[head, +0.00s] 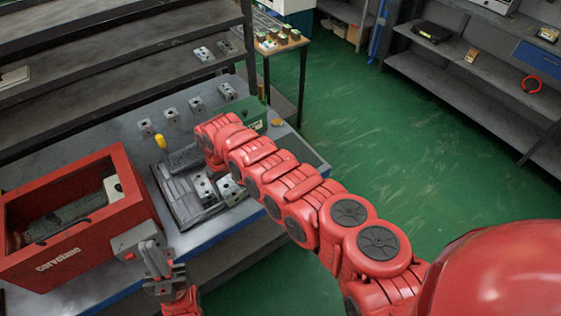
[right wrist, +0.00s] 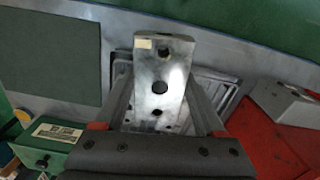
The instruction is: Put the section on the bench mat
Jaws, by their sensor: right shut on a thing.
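In the right wrist view, my right gripper (right wrist: 160,108) is shut on a grey metal section (right wrist: 174,72) with round holes and a small pale label. The section is over the grey tray (right wrist: 232,92). In the head view, two metal blocks (head: 203,190) show at the tray (head: 167,188); I cannot tell whether one is the held section. My right gripper is largely hidden by its arm there. The dark bench mat (head: 302,149) lies right of the tray, and shows bare in the right wrist view (right wrist: 50,65). My left gripper (head: 164,277) is by the bench's front; its jaws are unclear.
A green box (head: 247,112) is behind the mat. Several metal blocks (head: 198,104) stand along the back of the bench. A yellow-tipped item (head: 160,141) is behind the tray.

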